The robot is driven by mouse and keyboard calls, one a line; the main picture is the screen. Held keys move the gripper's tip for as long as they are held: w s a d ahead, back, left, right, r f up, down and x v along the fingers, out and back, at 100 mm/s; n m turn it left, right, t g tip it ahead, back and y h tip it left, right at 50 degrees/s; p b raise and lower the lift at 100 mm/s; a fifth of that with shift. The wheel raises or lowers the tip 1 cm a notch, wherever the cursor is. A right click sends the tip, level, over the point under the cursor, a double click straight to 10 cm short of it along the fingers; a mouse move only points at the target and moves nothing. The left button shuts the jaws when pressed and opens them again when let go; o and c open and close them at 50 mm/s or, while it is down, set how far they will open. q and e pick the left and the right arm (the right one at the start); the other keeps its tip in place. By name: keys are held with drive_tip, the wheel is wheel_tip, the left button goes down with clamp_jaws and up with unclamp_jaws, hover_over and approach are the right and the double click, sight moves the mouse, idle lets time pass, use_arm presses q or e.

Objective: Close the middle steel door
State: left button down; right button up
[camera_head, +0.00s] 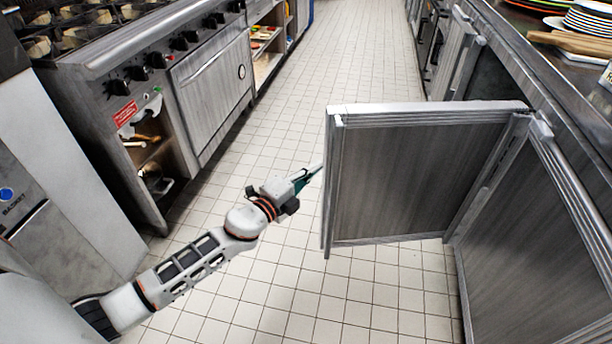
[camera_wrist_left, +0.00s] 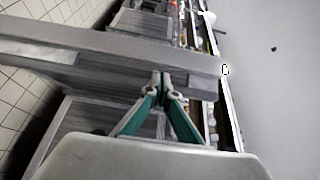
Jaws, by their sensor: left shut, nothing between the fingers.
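A steel door (camera_head: 415,185) stands open from the right-hand counter, its free edge out in the aisle and its hinge side by the counter front. It appears to be the middle one. My left gripper (camera_head: 316,171) is shut and empty, its tips close to the free edge of this door. In the left wrist view the shut fingertips (camera_wrist_left: 161,82) point at a grey door panel (camera_wrist_left: 90,48) that crosses the picture; I cannot tell whether they touch it. My right gripper is not in view.
Another steel panel (camera_head: 535,250) is at the near right, and another open door (camera_head: 455,55) stands farther along the counter (camera_head: 545,75). A stove (camera_head: 130,70) lines the left side. The tiled floor (camera_head: 300,90) between is clear.

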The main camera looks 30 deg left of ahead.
sight(330, 154)
use_arm(q)
drive_tip(key=shift+w+d, duration=0.2)
drive_tip(key=shift+w, duration=0.7)
drive_tip(key=shift+w+d, duration=0.15)
drive_tip(key=shift+w, duration=0.75)
drive_tip(key=shift+w+a, duration=0.1)
